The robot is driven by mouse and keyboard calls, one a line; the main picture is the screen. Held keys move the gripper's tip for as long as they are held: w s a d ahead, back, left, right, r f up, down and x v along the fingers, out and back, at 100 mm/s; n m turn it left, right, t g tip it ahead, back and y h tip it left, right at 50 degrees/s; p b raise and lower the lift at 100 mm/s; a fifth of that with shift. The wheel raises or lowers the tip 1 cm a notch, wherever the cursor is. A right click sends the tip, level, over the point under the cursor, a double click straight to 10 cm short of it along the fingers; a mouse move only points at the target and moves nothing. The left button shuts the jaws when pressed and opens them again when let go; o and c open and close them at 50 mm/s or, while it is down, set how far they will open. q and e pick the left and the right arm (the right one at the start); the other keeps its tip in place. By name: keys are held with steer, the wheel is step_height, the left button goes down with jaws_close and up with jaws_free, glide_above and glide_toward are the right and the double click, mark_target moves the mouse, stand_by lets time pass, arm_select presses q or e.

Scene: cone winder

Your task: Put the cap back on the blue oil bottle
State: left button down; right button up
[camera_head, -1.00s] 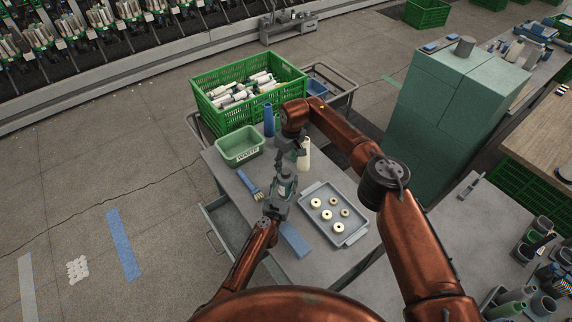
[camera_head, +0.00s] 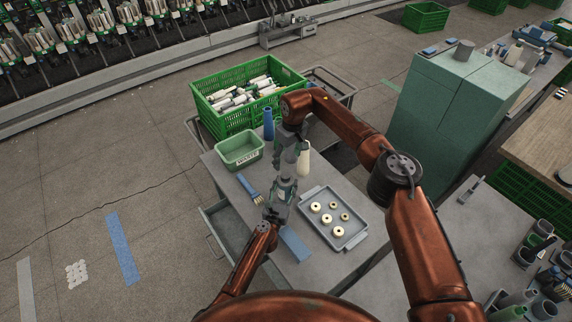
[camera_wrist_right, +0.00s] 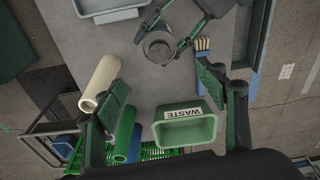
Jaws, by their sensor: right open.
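My right gripper (camera_head: 290,150) is just above and behind the bottle in the head view. In the right wrist view it is open (camera_wrist_right: 163,92), with nothing between its fingers. I cannot make out a separate cap.
On the table are a grey tray (camera_head: 359,239) with several cream rings, a green WASTE bin (camera_head: 241,162), a blue-handled brush (camera_head: 246,185), a blue tube (camera_head: 268,124) and a cream tube (camera_head: 304,160). A green crate of cones (camera_head: 222,117) stands behind. A tall green cabinet (camera_head: 440,115) is at right.

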step_height(320, 180, up, 7)
steer(key=shift+s+d+f, duration=0.15)
steer(key=shift+s+d, duration=0.1)
steer(key=shift+s, duration=0.1)
arm_select(q)
steer(key=c, duration=1)
jaws_free()
steer(key=shift+o, duration=0.2)
steer(key=shift+s+a+f, duration=0.1)
steer(key=shift+s+a, duration=0.1)
steer(key=shift+s, duration=0.25)
steer(key=v, duration=1.1)
steer(key=shift+s, duration=0.1)
steer(key=shift+d, duration=0.1)
